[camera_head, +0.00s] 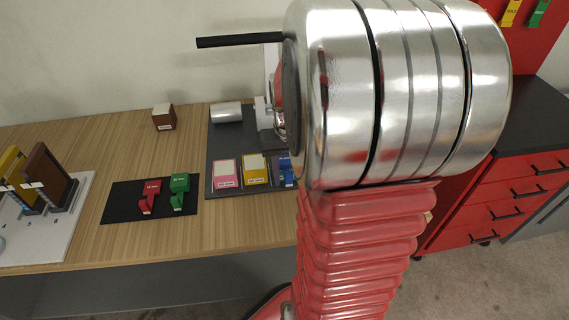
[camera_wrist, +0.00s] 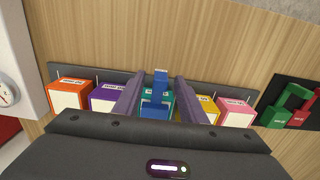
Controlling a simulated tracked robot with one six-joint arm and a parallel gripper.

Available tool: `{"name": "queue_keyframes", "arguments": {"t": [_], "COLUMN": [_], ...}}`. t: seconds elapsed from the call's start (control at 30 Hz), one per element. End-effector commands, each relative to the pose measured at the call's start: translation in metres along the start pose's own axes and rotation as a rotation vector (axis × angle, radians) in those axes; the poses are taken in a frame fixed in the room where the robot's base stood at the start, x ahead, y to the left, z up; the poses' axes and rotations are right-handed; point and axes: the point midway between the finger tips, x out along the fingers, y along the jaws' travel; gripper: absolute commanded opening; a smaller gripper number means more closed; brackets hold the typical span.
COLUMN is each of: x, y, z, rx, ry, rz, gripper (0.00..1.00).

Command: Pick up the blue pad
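The blue pad (camera_wrist: 155,107) shows in the wrist view, over or in front of the teal box (camera_wrist: 169,97), with a narrow upright part at its far end. In the head view the blue pad (camera_head: 287,171) shows only partly beside my arm, which hides the rest. My gripper (camera_wrist: 158,79) is open, with one finger on each side of the blue pad and a visible gap on both sides. Whether the fingers are down at the pad's height is hard to tell. My arm hides the gripper in the head view.
Orange (camera_wrist: 70,96), purple (camera_wrist: 106,97), yellow (camera_wrist: 208,109) and pink (camera_wrist: 236,112) boxes stand close on both sides. Green (camera_head: 180,188) and red (camera_head: 150,193) pads lie on a black mat (camera_head: 117,203). A brown block (camera_head: 164,119) stands behind; bare wood is free around it.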

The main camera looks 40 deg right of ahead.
Motion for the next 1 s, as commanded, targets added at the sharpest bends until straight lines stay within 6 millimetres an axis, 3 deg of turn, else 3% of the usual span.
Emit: {"name": "queue_keyframes", "arguments": {"t": [0.47,1.0], "x": [-0.0005,-0.0005], "y": [-0.0002,-0.0002], "z": [-0.0001,-0.0001], "rx": [-0.001,-0.001], "ry": [0.000,0.000], "rz": [0.000,0.000], "gripper": [0.38,0.00]}}
